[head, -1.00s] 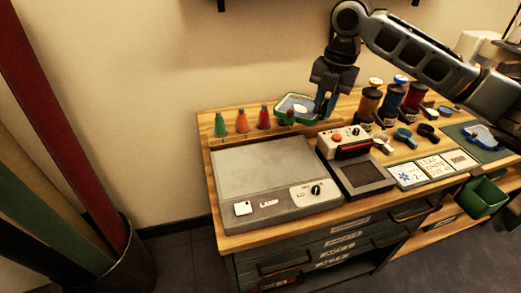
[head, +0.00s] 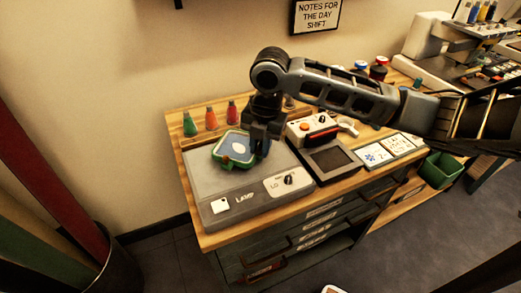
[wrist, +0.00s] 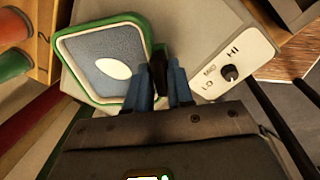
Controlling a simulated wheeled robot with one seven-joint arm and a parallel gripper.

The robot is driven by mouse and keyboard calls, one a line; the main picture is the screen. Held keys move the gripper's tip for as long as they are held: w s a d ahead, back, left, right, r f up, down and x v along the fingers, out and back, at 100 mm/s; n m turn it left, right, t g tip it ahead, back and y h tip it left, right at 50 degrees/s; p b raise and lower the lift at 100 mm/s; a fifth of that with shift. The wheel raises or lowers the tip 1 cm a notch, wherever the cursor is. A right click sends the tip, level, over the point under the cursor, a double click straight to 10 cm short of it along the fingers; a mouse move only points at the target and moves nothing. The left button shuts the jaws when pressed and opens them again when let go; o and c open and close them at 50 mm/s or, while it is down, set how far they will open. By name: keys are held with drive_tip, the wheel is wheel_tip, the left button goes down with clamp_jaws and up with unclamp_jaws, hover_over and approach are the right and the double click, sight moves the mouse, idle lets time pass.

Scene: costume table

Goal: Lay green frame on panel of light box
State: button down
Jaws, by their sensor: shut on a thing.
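The green frame (head: 219,158) has a blue-grey inside with a white oval. My gripper (head: 257,145) is shut on its right side and holds it over the back part of the light box's grey panel (head: 205,182). The frame looks close above the panel; I cannot tell whether it touches. In the wrist view the green frame (wrist: 65,60) is at upper left, with my gripper's blue fingertips (wrist: 163,82) at its edge. The light box's control plate with its dial (wrist: 231,72) is to the right.
Several coloured bottles (head: 211,119) stand in a rack behind the light box. A device with a red button and dark screen (head: 329,158) stands close on its right. Cards (head: 376,154) lie farther right. The front of the panel is clear.

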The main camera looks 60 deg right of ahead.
drive_tip(key=shift+f, duration=1.15)
drive_tip(key=c, duration=1)
unclamp_jaws()
drive_tip(key=shift+r, duration=0.1)
